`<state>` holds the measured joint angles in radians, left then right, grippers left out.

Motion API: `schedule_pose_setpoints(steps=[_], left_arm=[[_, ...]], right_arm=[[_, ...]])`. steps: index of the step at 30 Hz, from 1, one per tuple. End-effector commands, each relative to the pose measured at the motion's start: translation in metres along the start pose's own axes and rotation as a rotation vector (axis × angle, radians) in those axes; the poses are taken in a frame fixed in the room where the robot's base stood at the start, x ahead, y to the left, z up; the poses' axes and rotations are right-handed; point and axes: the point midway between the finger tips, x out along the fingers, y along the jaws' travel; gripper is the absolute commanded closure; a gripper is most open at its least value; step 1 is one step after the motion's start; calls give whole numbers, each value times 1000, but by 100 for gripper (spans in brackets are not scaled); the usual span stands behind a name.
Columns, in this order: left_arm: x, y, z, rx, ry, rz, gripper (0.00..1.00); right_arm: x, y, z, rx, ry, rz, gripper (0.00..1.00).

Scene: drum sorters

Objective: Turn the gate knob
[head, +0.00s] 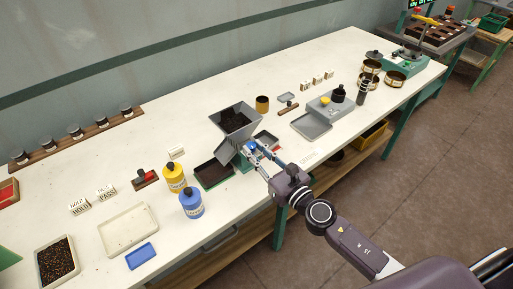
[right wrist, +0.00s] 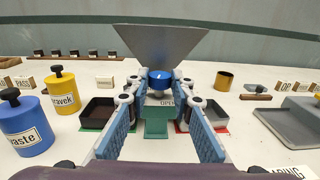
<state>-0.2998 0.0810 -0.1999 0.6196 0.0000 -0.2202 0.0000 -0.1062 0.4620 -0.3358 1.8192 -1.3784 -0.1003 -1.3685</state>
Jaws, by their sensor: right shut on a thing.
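A grey hopper (head: 222,122) with dark granules inside stands mid-table on a green base. It also shows in the right wrist view (right wrist: 165,42). The blue gate knob (right wrist: 159,80) is on its front, above a label whose visible part reads "OPE". My right gripper (head: 257,149) reaches the hopper front from the lower right. In the right wrist view its blue-padded fingers (right wrist: 157,90) stand on both sides of the knob and are shut on it. The fingers partly cover the knob in the head view. My left gripper is not in view.
A dark tray (head: 213,174) on green lies left of the hopper base, another tray (right wrist: 214,112) on red right of it. Yellow (head: 174,178) and blue (head: 191,203) canisters stand near left. A grey scale-like device (head: 331,104) stands right. Bare tabletop lies behind the hopper.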

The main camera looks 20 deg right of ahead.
Motion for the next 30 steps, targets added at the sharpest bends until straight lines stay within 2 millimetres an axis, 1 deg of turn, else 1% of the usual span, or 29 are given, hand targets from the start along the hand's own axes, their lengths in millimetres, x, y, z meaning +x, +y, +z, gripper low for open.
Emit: schedule_pose_setpoints(steps=[1,17,20,24,30], left_arm=[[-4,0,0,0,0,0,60],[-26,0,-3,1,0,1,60],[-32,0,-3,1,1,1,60],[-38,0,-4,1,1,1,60],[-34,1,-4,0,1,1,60]], right_arm=[[0,0,1,8,1,-14,100],[0,4,2,2,1,-156,100],[1,6,2,4,1,-205,100],[2,9,2,7,1,-319,100],[4,12,-1,6,0,-478,100]])
